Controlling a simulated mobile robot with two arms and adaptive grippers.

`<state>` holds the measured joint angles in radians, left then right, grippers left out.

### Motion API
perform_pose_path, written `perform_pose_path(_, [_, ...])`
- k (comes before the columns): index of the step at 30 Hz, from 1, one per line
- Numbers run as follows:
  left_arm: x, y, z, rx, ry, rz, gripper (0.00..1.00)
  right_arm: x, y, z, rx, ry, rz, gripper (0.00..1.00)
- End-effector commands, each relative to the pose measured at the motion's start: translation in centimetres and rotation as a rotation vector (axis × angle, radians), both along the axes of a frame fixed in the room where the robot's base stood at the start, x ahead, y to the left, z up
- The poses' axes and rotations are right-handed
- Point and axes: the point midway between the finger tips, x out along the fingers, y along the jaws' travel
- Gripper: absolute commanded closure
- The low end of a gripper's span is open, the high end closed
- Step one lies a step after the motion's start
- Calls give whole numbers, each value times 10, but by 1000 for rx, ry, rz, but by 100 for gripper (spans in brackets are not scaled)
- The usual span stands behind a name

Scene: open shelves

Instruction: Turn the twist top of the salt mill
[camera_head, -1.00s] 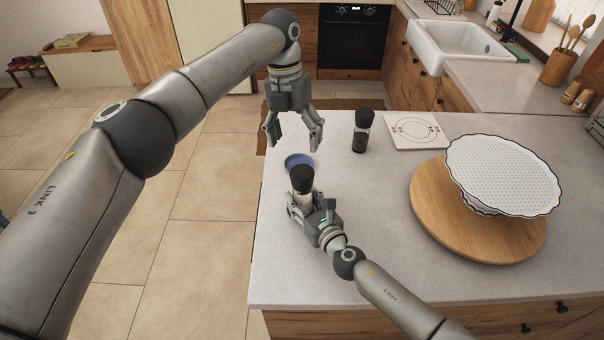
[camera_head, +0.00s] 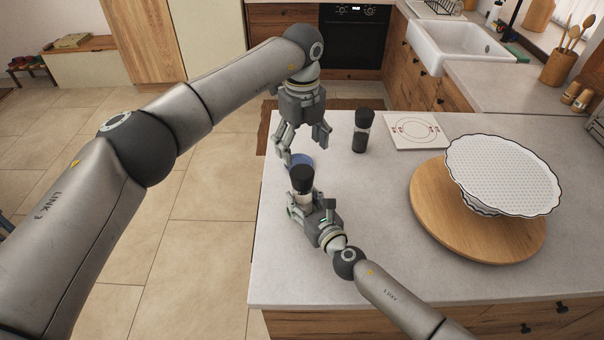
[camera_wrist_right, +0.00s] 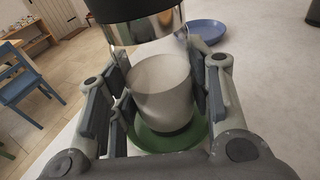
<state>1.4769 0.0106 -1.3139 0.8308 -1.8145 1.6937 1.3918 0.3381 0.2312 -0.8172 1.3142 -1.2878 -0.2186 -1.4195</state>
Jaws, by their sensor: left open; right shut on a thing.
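The salt mill has a black twist top (camera_head: 302,179) and a clear body with pale contents (camera_wrist_right: 160,88). It stands upright near the counter's left edge. My right gripper (camera_head: 311,205) is shut around its body; in the right wrist view the fingers flank the body, below a metal collar and the black top. My left gripper (camera_head: 303,151) is open and empty, pointing down just beyond and above the mill's top in the head view. Its fingers are apart from the top.
A blue dish (camera_head: 300,159) sits just behind the mill, partly hidden. A dark mill (camera_head: 361,132) stands to the right. A white patterned board (camera_head: 415,130) and a round wooden board (camera_head: 435,215) bearing a scalloped white dish (camera_head: 503,172) lie further right. The front-centre counter is clear.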

Motion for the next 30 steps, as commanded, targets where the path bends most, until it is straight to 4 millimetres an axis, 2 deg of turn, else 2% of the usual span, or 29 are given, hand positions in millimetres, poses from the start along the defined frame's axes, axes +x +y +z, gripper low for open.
perform_pose_path(6, [-1, 0, -47, 0, 5, -1, 24, 0, 0, 0, 0, 1, 0, 69])
perform_pose_path(13, [-1, 0, -83, 0, 4, -1, 24, 0, 0, 0, 0, 1, 0, 69])
perform_pose_path(18, [0, 0, -94, 1, 1, -3, 24, 0, 0, 0, 0, 1, 0, 69])
perform_pose_path(27, [0, 0, -96, 0, 0, -3, 24, 0, 0, 0, 0, 1, 0, 69])
perform_pose_path(30, [0, 0, -96, 0, 0, -3, 37, 0, 0, 0, 0, 1, 0, 69])
